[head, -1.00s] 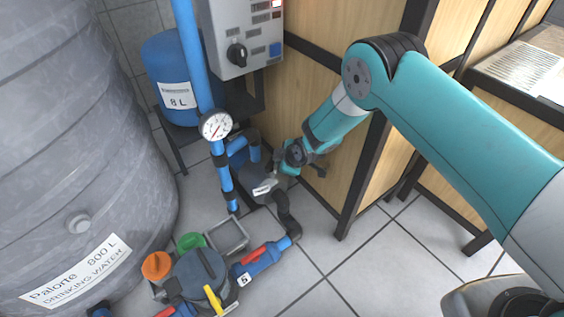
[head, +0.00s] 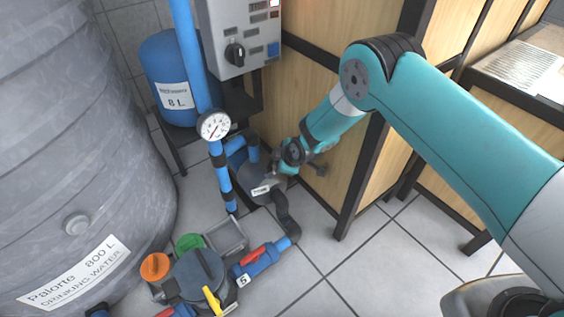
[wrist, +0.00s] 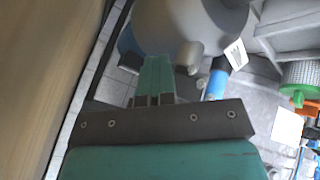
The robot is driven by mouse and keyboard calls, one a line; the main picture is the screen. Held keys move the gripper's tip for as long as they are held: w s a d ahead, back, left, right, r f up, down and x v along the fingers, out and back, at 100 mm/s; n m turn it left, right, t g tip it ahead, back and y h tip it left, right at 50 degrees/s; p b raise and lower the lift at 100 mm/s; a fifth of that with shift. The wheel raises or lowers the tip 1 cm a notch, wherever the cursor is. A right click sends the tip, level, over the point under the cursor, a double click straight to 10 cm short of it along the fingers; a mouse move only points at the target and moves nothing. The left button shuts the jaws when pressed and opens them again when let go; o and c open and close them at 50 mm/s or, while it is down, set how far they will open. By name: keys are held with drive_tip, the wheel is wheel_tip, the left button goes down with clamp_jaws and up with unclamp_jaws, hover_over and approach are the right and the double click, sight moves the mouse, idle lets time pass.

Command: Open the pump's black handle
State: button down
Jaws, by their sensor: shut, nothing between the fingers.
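The pump (head: 258,176) is a rounded dark blue-grey body with a small white label, low beside the wooden panel. In the wrist view its smooth grey body (wrist: 190,22) fills the top centre, with a short rounded knob sticking out of it. My gripper (wrist: 155,62) is shut and empty, its green fingers against or just in front of the pump's underside in the picture; I cannot tell whether they touch. In the head view my gripper (head: 275,171) is at the pump's upper right side, partly hiding it. I cannot make out a black handle on the pump.
The wooden panel (head: 312,115) is close on the right. A black elbow (head: 283,208) and blue pipe with a red-handled valve (head: 262,257) lie in front. A pressure gauge (head: 214,126) and upright blue pipe stand left. Open tiled floor (head: 370,260) is at front right.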

drive_tip(key=shift+w+a+r, duration=0.25)
drive_tip(key=shift+a+r, duration=0.05)
drive_tip(key=shift+a, duration=0.3)
drive_tip(key=shift+w+a+r, duration=0.25)
drive_tip(key=shift+a, duration=0.3)
drive_tip(key=shift+s+r, duration=0.15)
drive_tip(key=shift+r, duration=0.1)
drive_tip(key=s+d+r+m+g+p, duration=0.1)
drive_tip(key=s+d+r+m+p, duration=0.3)
drive_tip(key=r, duration=0.7)
drive_tip(key=s+d+r+g, duration=0.1)
drive_tip(key=s+d+r, duration=0.1)
drive_tip(key=s+r, duration=0.7)
drive_tip(key=s+d+r+m+g+p, duration=0.1)
drive_tip(key=s+d+r+p, duration=0.15)
drive_tip(key=r, duration=1.05)
drive_tip(key=s+d+r+m+g, duration=0.1)
drive_tip(key=s+d+r, duration=0.1)
drive_tip(key=s+r, duration=0.35)
drive_tip(key=s+d+r+m+g, duration=0.1)
drive_tip(key=s+d+r+m, duration=0.15)
drive_tip(key=s, duration=0.55)
drive_tip(key=s+d+r+m+g, duration=0.1)
drive_tip(key=s+d+r, duration=0.2)
drive_tip(key=s, duration=0.4)
wheel_tip(320, 180, up, 38)
drive_tip(key=p, duration=3.8)
drive_tip(key=shift+s+a+f, duration=0.15)
drive_tip(key=shift+s, duration=0.05)
